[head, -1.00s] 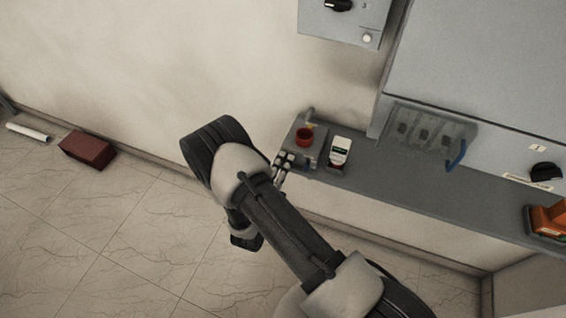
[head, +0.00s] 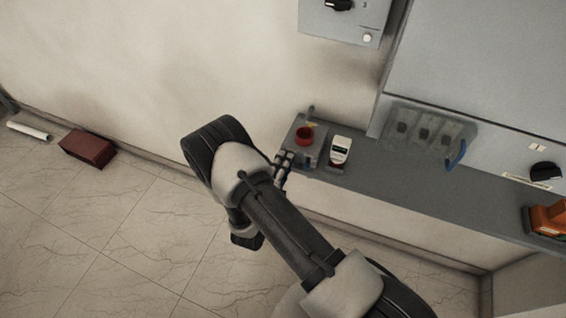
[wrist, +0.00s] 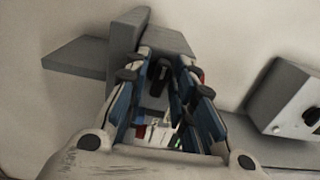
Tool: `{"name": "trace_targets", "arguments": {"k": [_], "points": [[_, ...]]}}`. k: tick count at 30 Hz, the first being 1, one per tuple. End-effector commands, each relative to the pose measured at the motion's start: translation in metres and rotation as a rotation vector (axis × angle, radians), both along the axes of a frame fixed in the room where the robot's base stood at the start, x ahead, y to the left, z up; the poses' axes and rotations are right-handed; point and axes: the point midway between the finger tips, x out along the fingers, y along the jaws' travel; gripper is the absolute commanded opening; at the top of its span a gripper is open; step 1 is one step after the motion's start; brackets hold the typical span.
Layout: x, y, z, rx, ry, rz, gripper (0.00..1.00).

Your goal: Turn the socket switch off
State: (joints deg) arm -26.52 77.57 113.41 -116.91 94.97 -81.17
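My gripper (head: 284,166) is at the left end of the grey shelf in the head view, beside a grey box (head: 291,134) with a red round part (head: 304,136) on it. In the wrist view, the blue-padded fingers of my gripper (wrist: 166,68) are apart. A dark knob-like part (wrist: 160,77) shows between them, in front of a grey surface. It may be the socket switch, but I cannot tell for sure, nor whether a finger touches it. The head view does not show this part; my fingers cover part of the box front.
A white handheld device (head: 340,149) stands right of the box on the shelf (head: 400,185). Socket-like covers (head: 425,128) and a blue loop (head: 457,154) are further right. A wall box with a black knob (head: 338,5) hangs above. The floor at left is mostly free.

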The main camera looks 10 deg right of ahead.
Motion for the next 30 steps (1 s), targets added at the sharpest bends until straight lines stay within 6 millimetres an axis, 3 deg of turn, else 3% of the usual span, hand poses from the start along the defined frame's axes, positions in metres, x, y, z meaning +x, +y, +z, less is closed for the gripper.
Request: {"name": "trace_targets", "arguments": {"k": [3, 14, 30], "points": [[0.0, 0.0, -0.001, 0.0, 0.001, -0.001, 0.32], [-0.002, 0.003, 0.0, 0.001, 0.0, 0.003, 0.32], [-0.059, 0.044, 0.0, -0.001, 0.001, 0.004, 0.32]]}}
